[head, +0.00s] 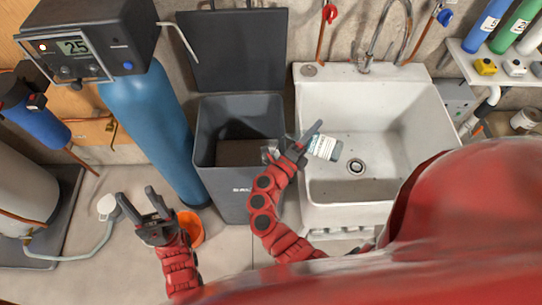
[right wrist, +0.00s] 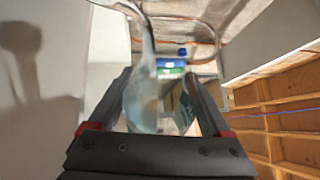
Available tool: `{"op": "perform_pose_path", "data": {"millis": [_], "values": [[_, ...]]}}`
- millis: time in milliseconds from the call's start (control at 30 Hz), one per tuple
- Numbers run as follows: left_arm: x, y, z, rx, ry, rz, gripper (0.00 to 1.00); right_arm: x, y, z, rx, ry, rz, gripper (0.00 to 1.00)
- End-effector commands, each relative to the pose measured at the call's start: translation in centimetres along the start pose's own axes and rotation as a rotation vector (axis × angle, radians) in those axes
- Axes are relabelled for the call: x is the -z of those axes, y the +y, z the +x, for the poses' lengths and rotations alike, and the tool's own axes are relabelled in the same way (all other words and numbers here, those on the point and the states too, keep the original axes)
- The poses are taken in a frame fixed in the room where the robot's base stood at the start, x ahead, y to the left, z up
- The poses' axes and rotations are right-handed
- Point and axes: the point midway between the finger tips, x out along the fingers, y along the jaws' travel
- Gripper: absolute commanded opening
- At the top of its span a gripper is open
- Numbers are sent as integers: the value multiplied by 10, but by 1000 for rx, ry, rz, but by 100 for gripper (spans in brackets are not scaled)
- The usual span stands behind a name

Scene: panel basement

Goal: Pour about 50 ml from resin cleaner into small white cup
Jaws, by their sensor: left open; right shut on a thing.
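My right gripper (head: 304,143) is shut on a bottle (head: 325,148), taken to be the resin cleaner. It has a pale label and is held tilted, nearly on its side, above the left part of the sink. In the right wrist view a clear, pale blue body (right wrist: 143,100) shows between the fingers. A small clear shape (head: 268,150) shows left of the gripper; I cannot tell whether it belongs to the bottle. My left gripper (head: 145,207) is open and empty above the floor at the left. I cannot pick out the small white cup with certainty.
A dark grey bin (head: 238,188) stands open left of the white sink (head: 372,190), its lid (head: 225,50) upright behind. A blue tank (head: 150,125) stands further left. A white fitting on a hose (head: 107,207) and an orange bucket (head: 190,229) lie near my left gripper.

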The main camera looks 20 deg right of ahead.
Motion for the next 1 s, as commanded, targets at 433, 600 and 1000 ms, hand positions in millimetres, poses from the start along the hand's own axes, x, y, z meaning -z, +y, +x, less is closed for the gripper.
{"op": "perform_pose_path", "data": {"millis": [433,600,1000], "values": [[0,0,0,0,0,0,50,0,0,3,2,-3,-5,10],[-3,1,-19,0,0,0,50,1,6,2,-79,4,291,10],[-4,1,-22,0,0,0,50,5,-2,5,-112,34,397,10]]}}
